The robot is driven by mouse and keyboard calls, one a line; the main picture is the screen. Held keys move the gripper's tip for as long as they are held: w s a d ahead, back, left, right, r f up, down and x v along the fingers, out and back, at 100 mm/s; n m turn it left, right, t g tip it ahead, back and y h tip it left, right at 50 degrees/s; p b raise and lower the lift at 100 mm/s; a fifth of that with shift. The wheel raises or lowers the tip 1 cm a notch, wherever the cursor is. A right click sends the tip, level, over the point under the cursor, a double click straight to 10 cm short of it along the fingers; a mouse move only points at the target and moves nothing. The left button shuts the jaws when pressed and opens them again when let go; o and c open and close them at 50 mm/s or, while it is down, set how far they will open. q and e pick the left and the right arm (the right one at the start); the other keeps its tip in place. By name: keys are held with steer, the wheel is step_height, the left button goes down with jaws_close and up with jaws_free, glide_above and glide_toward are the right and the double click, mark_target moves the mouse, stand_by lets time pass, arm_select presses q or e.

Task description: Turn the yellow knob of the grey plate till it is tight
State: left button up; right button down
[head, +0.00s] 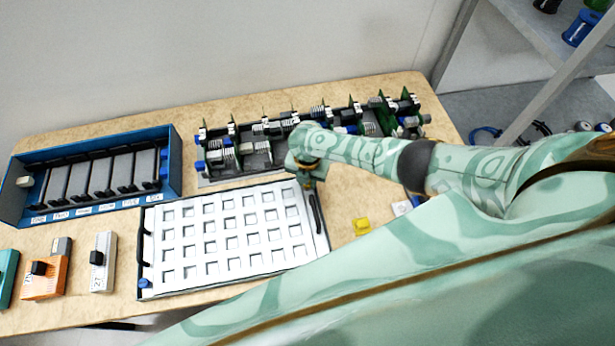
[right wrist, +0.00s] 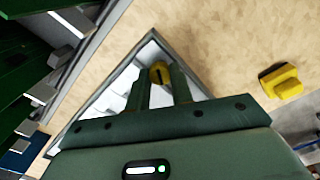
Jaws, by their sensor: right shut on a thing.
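The grey plate (head: 230,232) with rows of square openings lies on the table, a black handle bar at each short side. My right gripper (head: 309,184) points down at its upper right corner. My left gripper is not in view.
A loose yellow piece (head: 361,226) lies right of the plate; the right wrist view shows it too (right wrist: 284,82). A long assembly (head: 262,150) stands behind the plate. A blue rack (head: 95,172) and small orange (head: 45,280) and grey (head: 103,262) modules are at left.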

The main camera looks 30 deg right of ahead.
steer(key=m+p, duration=0.1)
steer(key=m, duration=0.4)
steer(key=shift+w+r+m+p, duration=0.15)
steer(key=shift+m+p, duration=0.15)
steer(key=shift+p, duration=0.05)
steer(key=m+p, duration=0.1)
steer(key=m, duration=0.5)
steer(key=m+p, duration=0.1)
steer(key=m, duration=0.4)
steer(key=shift+w+m, duration=0.1)
steer(key=shift+m, duration=0.3)
steer(key=m, duration=1.3)
steer(key=shift+m, duration=0.3)
steer(key=m, duration=0.3)
steer(key=shift+m, duration=0.3)
steer(key=m, duration=0.3)
steer(key=shift+m, duration=0.3)
steer(key=m, duration=0.5)
steer(key=shift+w+m, duration=0.1)
steer(key=shift+m, duration=2.2)
